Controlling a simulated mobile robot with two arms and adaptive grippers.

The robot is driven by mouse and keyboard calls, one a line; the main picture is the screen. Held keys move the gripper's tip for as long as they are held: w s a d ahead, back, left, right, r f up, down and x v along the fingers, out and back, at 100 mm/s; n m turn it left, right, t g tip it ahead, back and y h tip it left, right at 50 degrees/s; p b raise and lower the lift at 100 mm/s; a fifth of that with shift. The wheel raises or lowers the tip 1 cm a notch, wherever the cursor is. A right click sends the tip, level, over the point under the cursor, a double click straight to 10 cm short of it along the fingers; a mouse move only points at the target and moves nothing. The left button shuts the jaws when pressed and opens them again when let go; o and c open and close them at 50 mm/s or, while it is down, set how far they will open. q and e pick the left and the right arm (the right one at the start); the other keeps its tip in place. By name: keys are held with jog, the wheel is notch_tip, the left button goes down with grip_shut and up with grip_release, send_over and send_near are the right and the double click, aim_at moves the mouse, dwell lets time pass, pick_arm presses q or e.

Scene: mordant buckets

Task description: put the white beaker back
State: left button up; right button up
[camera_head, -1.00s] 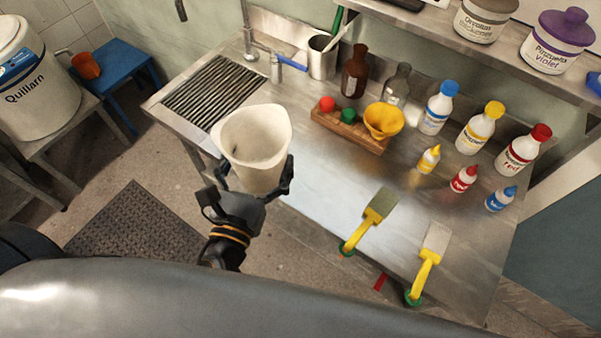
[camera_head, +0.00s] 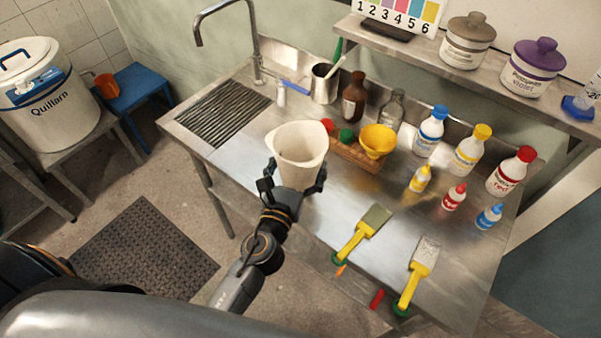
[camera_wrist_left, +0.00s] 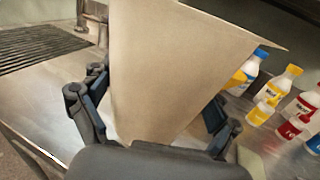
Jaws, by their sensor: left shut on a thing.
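The white beaker (camera_head: 298,150) is upright in the head view, with its open mouth and spout showing. My left gripper (camera_head: 293,184) is shut on its lower part, one finger on each side. The beaker is over the front part of the steel counter (camera_head: 240,165); I cannot tell whether its base touches the counter. In the left wrist view the beaker (camera_wrist_left: 170,75) fills the middle between the fingers of my left gripper (camera_wrist_left: 155,125). Its base is hidden by the gripper. My right gripper is not in view.
A wooden rack (camera_head: 357,154) with a yellow funnel (camera_head: 377,140) stands just right of the beaker. Several bottles stand along the right back. Two yellow-handled scrapers (camera_head: 362,232) (camera_head: 417,272) lie at the front right. A grooved drainer (camera_head: 222,113) is at left. Bare counter lies between drainer and beaker.

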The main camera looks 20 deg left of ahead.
aim_at(303, 160)
pick_arm(q)
jog(key=shift+w+f, duration=0.25)
jog(key=shift+f, duration=0.1)
jog(key=shift+w+f, duration=0.2)
jog(key=shift+f, duration=0.05)
jog(key=f, duration=0.1)
jog(key=b, duration=0.1)
jog(key=f+b, duration=0.1)
jog(key=shift+w+a+f, duration=0.15)
jog(key=shift+w+f, duration=0.1)
jog(key=shift+f, duration=0.05)
jog(key=shift+f+b, duration=0.35)
jog(key=shift+b, duration=0.2)
jog(key=shift+f, duration=0.15)
jog(key=o, duration=1.3)
jog(key=shift+f, duration=0.15)
jog(key=shift+o, duration=1.3)
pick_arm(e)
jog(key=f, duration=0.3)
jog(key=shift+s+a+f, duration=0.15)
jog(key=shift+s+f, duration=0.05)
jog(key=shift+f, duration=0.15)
